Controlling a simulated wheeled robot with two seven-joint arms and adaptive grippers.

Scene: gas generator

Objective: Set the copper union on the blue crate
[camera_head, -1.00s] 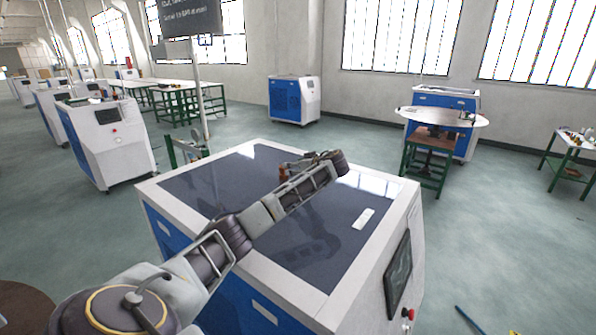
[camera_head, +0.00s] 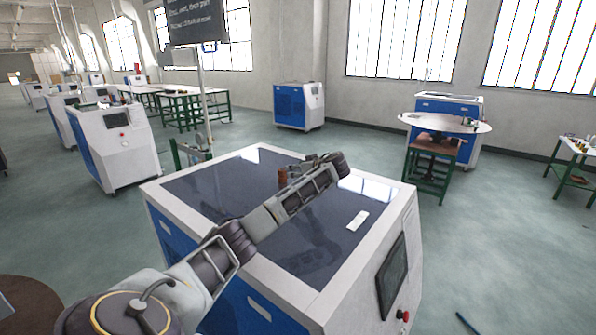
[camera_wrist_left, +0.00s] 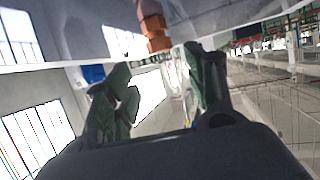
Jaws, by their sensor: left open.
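The copper union (camera_head: 283,177) is a small orange-brown piece at the dark glossy top of the white and blue cabinet, partly hidden by my left arm in the head view. In the left wrist view the copper union (camera_wrist_left: 154,28) shows beyond the fingertips, near the middle of the gap. My left gripper (camera_wrist_left: 158,75) is open with nothing between its green-grey fingers. In the head view it is mostly hidden behind my forearm, close to the union. I cannot make out a blue crate for certain. My right gripper is not in view.
The cabinet's dark top (camera_head: 215,187) has free room left of my arm, and a white label (camera_head: 357,220) at right. A round table (camera_head: 445,122) and another cabinet (camera_head: 298,105) stand behind. More cabinets (camera_head: 115,145) line the left. Open floor lies between them.

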